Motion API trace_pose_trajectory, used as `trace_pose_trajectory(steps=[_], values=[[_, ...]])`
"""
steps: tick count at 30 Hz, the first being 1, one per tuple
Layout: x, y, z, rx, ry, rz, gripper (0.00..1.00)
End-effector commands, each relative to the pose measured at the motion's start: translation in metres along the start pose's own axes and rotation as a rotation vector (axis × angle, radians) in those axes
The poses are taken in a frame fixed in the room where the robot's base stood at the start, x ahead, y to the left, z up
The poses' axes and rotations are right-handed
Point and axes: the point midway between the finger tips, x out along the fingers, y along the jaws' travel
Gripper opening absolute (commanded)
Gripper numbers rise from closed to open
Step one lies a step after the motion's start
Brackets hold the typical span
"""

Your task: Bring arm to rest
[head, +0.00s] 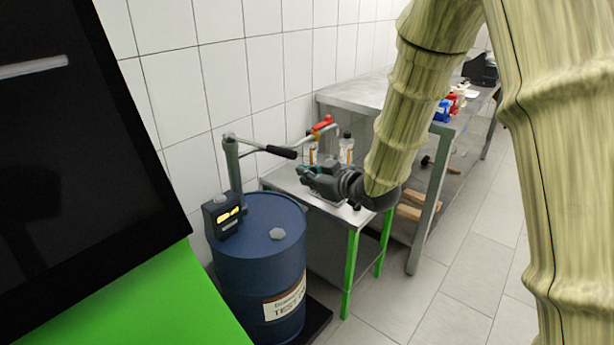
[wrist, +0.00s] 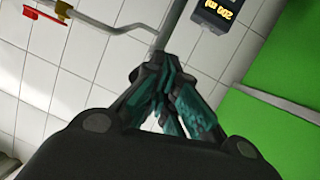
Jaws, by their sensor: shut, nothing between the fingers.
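My gripper (head: 312,174) is at the end of my arm in the head view, in front of the small table and to the right of the blue drum. In the wrist view my gripper (wrist: 172,88) has its teal-padded fingers drawn together with nothing held. My arm (head: 395,125), in a bamboo-like cover, comes down from the upper right and bends at the wrist. The gripper looks apart from the drum and pump, though its exact gap to the table top is hard to tell.
A blue drum (head: 258,262) carries a hand pump with a black-gripped lever (head: 281,152) and a display box (head: 224,216). A small green-legged table (head: 352,222) holds bottles (head: 346,148). A red-handled valve (head: 322,124) is behind my gripper. A longer workbench (head: 362,94) stands behind. Floor at right is clear.

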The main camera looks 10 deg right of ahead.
Motion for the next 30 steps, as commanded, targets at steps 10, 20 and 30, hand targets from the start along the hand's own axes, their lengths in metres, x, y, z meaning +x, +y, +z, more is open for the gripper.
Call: trace_pose_trajectory(steps=[10, 20, 30], values=[[0.0, -0.001, 0.003, 0.004, -0.005, 0.0, 0.0], [-0.007, -0.028, 0.11, 0.149, -0.207, 0.038, 0.0], [-0.058, -0.087, 0.257, 0.337, -0.523, 0.097, 0.0]])
